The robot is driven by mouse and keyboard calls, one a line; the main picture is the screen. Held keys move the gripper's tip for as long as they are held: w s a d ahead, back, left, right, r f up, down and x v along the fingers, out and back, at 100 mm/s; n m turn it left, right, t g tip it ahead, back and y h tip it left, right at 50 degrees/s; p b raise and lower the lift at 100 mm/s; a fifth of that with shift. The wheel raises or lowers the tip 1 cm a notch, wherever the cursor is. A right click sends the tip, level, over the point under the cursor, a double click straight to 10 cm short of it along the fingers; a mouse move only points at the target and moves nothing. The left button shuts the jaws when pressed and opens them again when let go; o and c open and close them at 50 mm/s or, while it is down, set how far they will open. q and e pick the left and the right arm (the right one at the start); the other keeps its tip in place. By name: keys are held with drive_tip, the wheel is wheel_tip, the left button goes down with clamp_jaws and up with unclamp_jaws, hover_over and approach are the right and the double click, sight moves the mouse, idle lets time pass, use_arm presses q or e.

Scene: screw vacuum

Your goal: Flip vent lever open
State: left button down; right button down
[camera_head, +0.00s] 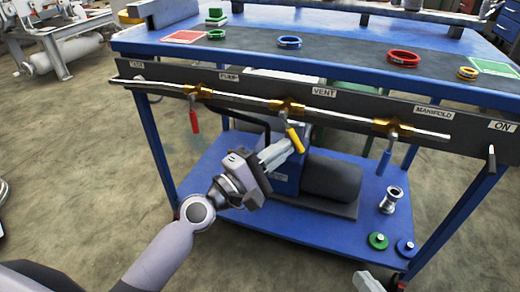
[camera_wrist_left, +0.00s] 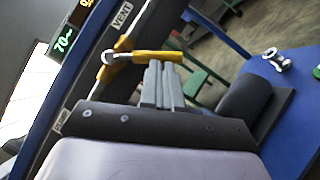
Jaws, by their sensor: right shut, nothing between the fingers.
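The vent valve (camera_head: 290,107) is a brass fitting on the pipe below the VENT label (camera_head: 324,92). Its lever has a yellow handle (camera_head: 295,140) that hangs downward, tilted a little right. In the left wrist view the yellow handle (camera_wrist_left: 158,57) lies crosswise just beyond my fingertips. My left gripper (camera_head: 287,146) reaches up from the lower left, its fingers close together with their tips at the handle. The handle is not seen between them, and I cannot tell whether they touch. My right gripper (camera_head: 370,282) shows only partly at the bottom edge, shut and empty.
A red lever (camera_head: 195,122) hangs at the PUMP valve and a blue lever (camera_head: 384,162) at the MANIFOLD valve. A dark pump (camera_head: 331,180) stands on the blue lower shelf (camera_head: 250,219) behind my left gripper. Coloured rings lie on the upper shelf.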

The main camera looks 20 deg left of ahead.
sight(302, 148)
use_arm(q)
drive_tip(key=shift+d+r+n+t, duration=0.2)
drive_tip(key=shift+d+n+t, duration=0.3)
drive_tip(key=shift+d+n, duration=0.5)
drive_tip(key=shift+d+r+p, duration=0.7)
drive_tip(key=shift+d+r, duration=0.2)
drive_tip(key=shift+d, duration=0.3)
drive_tip(key=shift+d+r+p, duration=0.45)
drive_tip(key=shift+r+p, duration=0.15)
drive_tip(key=shift+p, duration=0.05)
use_arm(e)
drive_tip(key=shift+s+d+r+h, duration=0.15)
drive_tip(key=shift+d+h, duration=0.15)
drive_tip(key=shift+d, duration=0.25)
